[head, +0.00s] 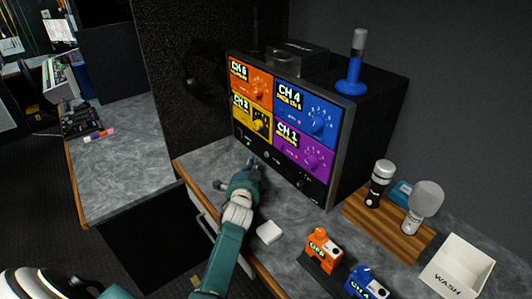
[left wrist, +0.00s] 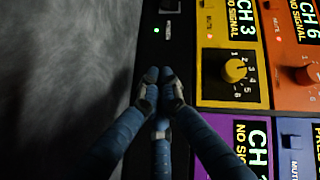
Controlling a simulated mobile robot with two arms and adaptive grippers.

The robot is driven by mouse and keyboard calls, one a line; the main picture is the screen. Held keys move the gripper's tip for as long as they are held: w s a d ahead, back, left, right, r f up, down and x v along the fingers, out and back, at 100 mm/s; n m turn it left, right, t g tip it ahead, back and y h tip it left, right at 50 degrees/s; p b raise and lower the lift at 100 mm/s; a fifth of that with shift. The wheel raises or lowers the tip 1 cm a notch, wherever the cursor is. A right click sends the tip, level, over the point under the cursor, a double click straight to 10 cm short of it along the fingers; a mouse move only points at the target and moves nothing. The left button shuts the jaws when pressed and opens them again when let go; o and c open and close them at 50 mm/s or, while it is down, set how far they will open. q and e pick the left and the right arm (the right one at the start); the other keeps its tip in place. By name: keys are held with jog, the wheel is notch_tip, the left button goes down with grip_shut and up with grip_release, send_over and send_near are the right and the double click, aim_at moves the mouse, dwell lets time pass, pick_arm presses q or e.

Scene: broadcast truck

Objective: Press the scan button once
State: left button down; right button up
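The receiver unit (head: 333,150) stands on the grey counter with four coloured channel panels on its front. A dark strip runs below the panels; in the left wrist view this strip (left wrist: 158,52) carries a small green light and a dark button (left wrist: 170,5). I cannot read any label marking the scan button. My left gripper (head: 251,163) is at the lower left front of the unit, and its fingers cover part of the strip. In the left wrist view the gripper (left wrist: 160,76) has its fingertips together with nothing visible between them. Contact with the strip cannot be told. My right gripper is not in view.
A small white block (head: 269,232) lies right of my left arm. A blue-based microphone (head: 354,75) stands on the unit.

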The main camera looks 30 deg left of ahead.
pick_arm(q)
jog(key=shift+s+a+p, duration=0.25)
jog(key=shift+s+p, duration=0.05)
jog(key=shift+s, duration=0.35)
jog(key=shift+s+a+p, duration=0.25)
jog(key=shift+s+p, duration=0.05)
jog(key=shift+s, duration=0.35)
